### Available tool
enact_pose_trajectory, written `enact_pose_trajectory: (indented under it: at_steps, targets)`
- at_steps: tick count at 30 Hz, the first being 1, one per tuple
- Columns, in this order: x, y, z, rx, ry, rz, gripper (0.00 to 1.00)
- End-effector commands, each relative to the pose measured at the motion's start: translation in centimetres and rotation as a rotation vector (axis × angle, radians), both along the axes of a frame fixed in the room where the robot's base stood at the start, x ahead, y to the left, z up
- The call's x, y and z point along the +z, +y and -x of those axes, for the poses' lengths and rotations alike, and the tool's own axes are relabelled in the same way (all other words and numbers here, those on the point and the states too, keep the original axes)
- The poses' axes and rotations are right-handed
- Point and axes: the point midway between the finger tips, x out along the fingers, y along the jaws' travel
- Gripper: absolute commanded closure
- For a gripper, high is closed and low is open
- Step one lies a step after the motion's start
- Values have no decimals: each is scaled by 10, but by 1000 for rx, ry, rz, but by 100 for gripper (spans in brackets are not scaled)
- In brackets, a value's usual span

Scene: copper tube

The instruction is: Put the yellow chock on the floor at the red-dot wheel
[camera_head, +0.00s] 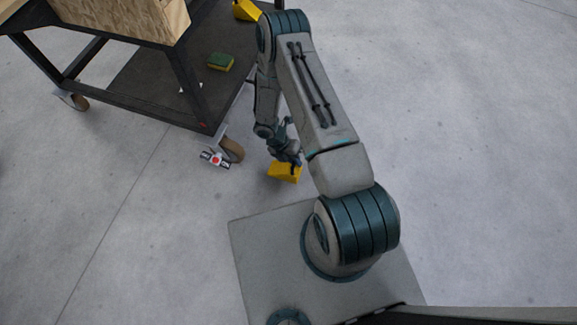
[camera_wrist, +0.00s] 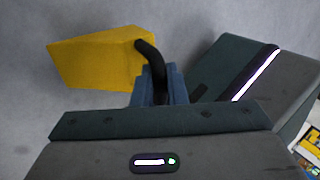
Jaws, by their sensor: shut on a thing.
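The yellow chock (camera_head: 284,172) is held by my gripper (camera_head: 290,158) low over the floor, to the right of the cart's near wheel. In the wrist view the yellow chock (camera_wrist: 95,58) has a black handle, and the blue jaws of my gripper (camera_wrist: 155,88) are shut on that handle. I cannot tell whether the chock touches the floor. The near wheel (camera_head: 231,149) is brown, at the cart's near corner. A small marker with a red dot (camera_head: 215,159) is at the left of this wheel. A red spot (camera_head: 203,125) shows on the cart frame above.
The dark cart (camera_head: 150,105) has a lower shelf with a green and yellow sponge (camera_head: 220,62) and a plywood box (camera_head: 130,18) on top. Another wheel (camera_head: 74,100) is at the left. Another yellow chock (camera_head: 246,10) is at the far corner. Open floor (camera_head: 130,240) lies in front.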

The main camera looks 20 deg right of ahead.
Motion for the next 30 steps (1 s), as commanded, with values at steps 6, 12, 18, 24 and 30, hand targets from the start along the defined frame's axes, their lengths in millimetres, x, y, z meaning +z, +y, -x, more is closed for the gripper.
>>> enact_pose_trajectory:
  at_steps: [6,12,18,24,30]
  targets:
    - [-14,14,-17,-1,0,0,100]
    - [-31,15,-17,-1,1,1,100]
    - [-55,15,-17,-2,1,1,100]
    - [-53,15,-17,-1,0,0,100]
    - [-55,15,-17,-1,0,0,66]
